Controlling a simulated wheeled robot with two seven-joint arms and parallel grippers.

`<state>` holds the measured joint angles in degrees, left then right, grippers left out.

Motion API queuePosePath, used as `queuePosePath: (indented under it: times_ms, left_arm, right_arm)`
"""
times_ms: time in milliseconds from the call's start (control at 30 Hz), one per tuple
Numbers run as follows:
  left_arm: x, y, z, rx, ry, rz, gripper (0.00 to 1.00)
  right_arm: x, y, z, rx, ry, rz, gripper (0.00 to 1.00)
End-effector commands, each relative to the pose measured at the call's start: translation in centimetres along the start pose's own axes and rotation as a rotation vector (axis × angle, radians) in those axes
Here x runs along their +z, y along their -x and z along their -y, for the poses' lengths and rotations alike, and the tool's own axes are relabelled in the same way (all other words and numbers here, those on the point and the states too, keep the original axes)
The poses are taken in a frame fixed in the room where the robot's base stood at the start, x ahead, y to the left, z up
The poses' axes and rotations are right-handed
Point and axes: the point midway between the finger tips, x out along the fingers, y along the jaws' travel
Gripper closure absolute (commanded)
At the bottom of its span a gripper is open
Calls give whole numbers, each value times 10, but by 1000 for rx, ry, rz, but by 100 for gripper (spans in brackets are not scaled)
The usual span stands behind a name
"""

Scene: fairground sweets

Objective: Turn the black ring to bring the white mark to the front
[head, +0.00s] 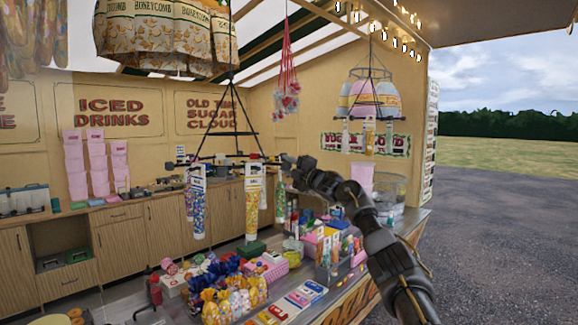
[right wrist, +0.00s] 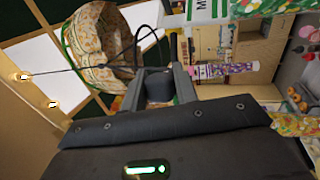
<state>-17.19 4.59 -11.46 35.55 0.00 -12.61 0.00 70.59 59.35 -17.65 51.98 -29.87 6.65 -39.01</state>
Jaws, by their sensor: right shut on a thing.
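The black ring (head: 225,160) hangs level on black rods below the roof, seen nearly edge-on in the head view. Printed packs of coloured sweets (head: 198,205) hang from it. My right gripper (head: 284,160) is at the ring's right side, its arm reaching up from the lower right. In the right wrist view its fingers (right wrist: 160,86) are shut on a dark block that appears to be part of the ring. I cannot make out the white mark for certain. My left gripper is not in view.
Honeycomb bags (head: 165,40) hang above left, and a red net (head: 285,70) hangs behind. Another hanging rack with pastel bags (head: 370,97) is to the right. The counter below is crowded with sweets, boxes (head: 305,290) and tubs. Open ground (head: 510,230) lies outside at right.

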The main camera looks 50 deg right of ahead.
Motion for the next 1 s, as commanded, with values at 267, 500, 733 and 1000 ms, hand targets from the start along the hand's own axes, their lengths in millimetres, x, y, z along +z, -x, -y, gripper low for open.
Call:
queuePosePath:
  times_ms: [267,500,733,1000]
  left_arm:
    - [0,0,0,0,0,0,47]
    - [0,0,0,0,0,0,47]
    - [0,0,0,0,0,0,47]
    - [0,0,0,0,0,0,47]
  right_arm:
    - [25,-13,3,-1,-7,0,80]
    - [36,-20,5,-1,-5,-6,80]
    - [40,-18,4,0,1,-3,80]
    - [42,-16,5,-1,1,-1,51]
